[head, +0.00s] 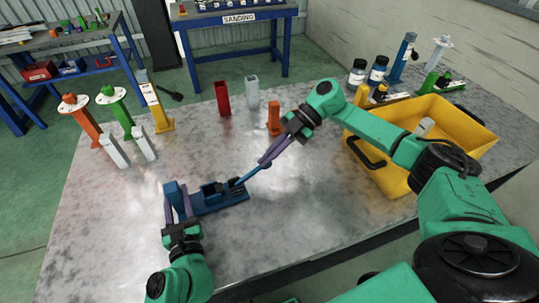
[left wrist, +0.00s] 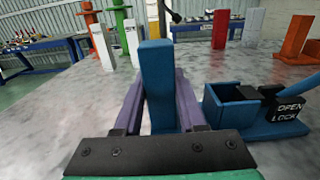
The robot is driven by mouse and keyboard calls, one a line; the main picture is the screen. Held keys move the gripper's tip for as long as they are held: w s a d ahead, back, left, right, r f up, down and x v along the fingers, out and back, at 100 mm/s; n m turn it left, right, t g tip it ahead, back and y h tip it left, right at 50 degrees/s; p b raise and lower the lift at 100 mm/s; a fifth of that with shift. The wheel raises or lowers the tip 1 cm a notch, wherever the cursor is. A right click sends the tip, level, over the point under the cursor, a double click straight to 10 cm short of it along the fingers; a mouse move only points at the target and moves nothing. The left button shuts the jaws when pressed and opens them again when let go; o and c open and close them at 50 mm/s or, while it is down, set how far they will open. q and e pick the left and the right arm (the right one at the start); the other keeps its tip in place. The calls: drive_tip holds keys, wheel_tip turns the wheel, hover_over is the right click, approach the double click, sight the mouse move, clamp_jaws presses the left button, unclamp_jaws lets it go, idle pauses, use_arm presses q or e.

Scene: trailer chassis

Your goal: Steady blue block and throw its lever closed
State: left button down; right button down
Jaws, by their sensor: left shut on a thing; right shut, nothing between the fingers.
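The blue block (head: 222,200) lies on the grey metal table, with an upright post at its left end. In the left wrist view the post (left wrist: 158,85) stands between the purple fingers of my left gripper (head: 178,194), which is shut on it. The block's lever (head: 246,178) slants up to the right from its right end. In the left wrist view the blue lever (left wrist: 300,83) rises beside a black part marked OPEN and LOCK (left wrist: 288,112). My right gripper (head: 262,162) is shut and empty, its fingertips at the lever's upper end; I cannot tell whether they touch.
A yellow crate (head: 478,122) stands at the right. Orange (head: 82,120), green (head: 117,108) and yellow (head: 155,105) stands are at the back left. Red (head: 222,98), grey (head: 252,92) and orange (head: 274,118) pieces stand behind the block. The front left table area is clear.

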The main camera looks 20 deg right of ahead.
drive_tip(key=shift+a+f, duration=0.1)
drive_tip(key=shift+a, duration=0.45)
drive_tip(key=shift+s+r, duration=0.1)
drive_tip(key=shift+r, duration=0.15)
drive_tip(key=s+v, duration=0.1)
drive_tip(key=v, duration=0.8)
drive_tip(key=shift+s+d+f, duration=0.2)
drive_tip(key=shift+d+f, duration=0.15)
drive_tip(key=shift+d, duration=0.1)
